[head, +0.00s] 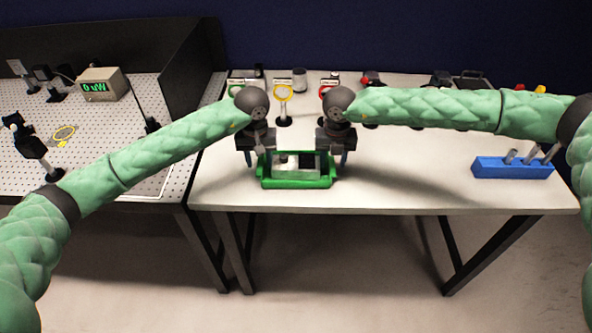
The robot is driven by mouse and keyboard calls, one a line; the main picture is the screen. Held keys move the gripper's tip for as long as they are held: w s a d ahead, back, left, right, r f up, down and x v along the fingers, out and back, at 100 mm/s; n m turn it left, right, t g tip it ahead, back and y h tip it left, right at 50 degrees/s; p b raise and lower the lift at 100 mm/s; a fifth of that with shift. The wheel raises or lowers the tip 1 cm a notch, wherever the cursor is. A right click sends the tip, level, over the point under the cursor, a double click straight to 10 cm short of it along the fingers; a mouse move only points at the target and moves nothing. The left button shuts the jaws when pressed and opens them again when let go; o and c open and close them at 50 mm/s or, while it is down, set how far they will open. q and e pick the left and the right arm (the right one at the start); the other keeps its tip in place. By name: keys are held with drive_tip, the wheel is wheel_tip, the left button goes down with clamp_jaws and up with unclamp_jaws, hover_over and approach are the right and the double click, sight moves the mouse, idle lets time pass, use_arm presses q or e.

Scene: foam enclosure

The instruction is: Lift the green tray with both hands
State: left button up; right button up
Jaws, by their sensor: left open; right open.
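The green tray (296,184) stands on the white table near its front edge. My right gripper (338,160) is open at the tray's right end, also pointing down. The dark gripper bodies hide parts of the tray's ends. I cannot tell whether the fingers touch the tray or sit around its ends.
A blue holder (512,168) with grey rods stands at the right of the table (420,185). A perforated bench (95,130) with a meter (101,86) is at left. The table between tray and blue holder is clear.

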use_arm(q)
drive_tip(key=shift+f, duration=0.4)
use_arm(e)
drive_tip(key=shift+f, duration=0.4)
use_arm(q)
clamp_jaws()
use_arm(e)
clamp_jaws()
use_arm(q)
drive_tip(key=shift+r, duration=0.1)
use_arm(e)
drive_tip(key=shift+r, duration=0.1)
